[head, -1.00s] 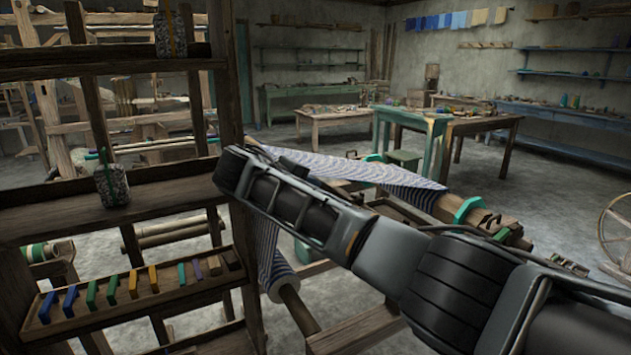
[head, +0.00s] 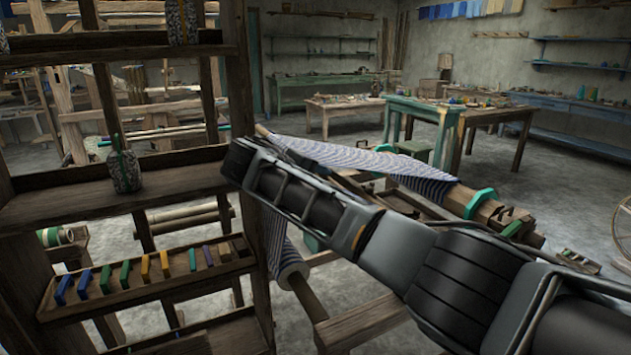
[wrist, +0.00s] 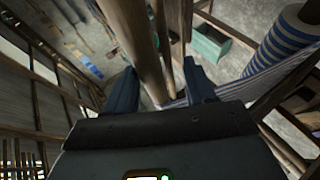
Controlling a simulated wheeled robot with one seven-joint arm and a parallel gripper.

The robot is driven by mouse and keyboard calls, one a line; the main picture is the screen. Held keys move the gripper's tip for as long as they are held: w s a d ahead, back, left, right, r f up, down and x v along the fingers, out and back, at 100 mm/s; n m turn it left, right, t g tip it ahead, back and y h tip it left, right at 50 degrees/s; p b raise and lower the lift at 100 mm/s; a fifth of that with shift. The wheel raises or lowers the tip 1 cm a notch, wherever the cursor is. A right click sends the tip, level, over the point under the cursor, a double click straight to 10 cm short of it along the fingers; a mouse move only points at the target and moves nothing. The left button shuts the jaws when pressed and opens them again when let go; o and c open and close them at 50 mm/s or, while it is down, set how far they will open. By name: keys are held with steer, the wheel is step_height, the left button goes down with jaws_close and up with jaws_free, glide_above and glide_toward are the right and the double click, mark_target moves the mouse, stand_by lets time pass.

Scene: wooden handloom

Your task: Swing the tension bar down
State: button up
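The loom shows in the head view with striped blue-white cloth (head: 375,162) over its top beam (head: 490,212) and a cloth roll (head: 292,270) below. My arm crosses in front of it, and my gripper is hidden there. In the wrist view my gripper (wrist: 161,88) has its two dark fingers well apart. Long wooden bars (wrist: 140,45) run between and beyond the fingers; no finger clearly touches them. I cannot tell which one is the tension bar. The striped cloth roll (wrist: 290,40) is at the right of the wrist view.
A wooden shelf rack (head: 245,110) stands close at left, with a speckled jar (head: 122,170) and a tray of coloured blocks (head: 150,285). A green table (head: 425,108) and a spinning wheel (head: 622,235) are farther off. Open floor lies at right.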

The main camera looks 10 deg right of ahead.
steer(key=shift+r, duration=0.1)
steer(key=v, duration=0.7)
steer(key=shift+s+a, duration=0.25)
steer(key=shift+s, duration=0.05)
steer(key=shift+r, duration=0.1)
